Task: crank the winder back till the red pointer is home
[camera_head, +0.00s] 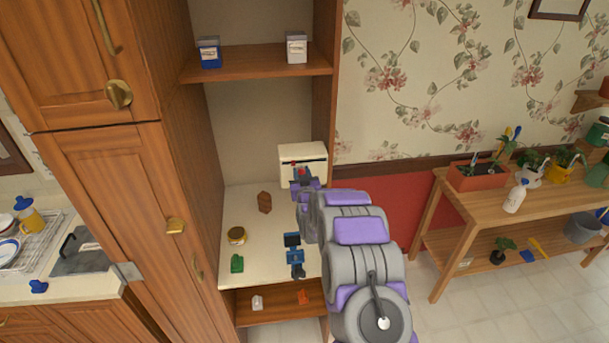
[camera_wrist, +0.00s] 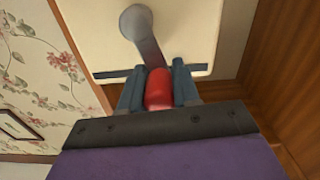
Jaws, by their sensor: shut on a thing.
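The winder (camera_head: 316,152) is a white box at the back of the cabinet's middle shelf. In the wrist view its pale face (camera_wrist: 90,35) carries a round grey hub (camera_wrist: 136,21) with a grey crank arm (camera_wrist: 150,53) leading to a red knob (camera_wrist: 158,88). My gripper (camera_head: 302,174) reaches in front of the box. In the wrist view my gripper (camera_wrist: 158,92) is shut on the red knob, one dark finger on each side.
A cabinet wall (camera_wrist: 268,50) stands close beside the winder in the wrist view. A plant bench (camera_head: 450,185) is at the right.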

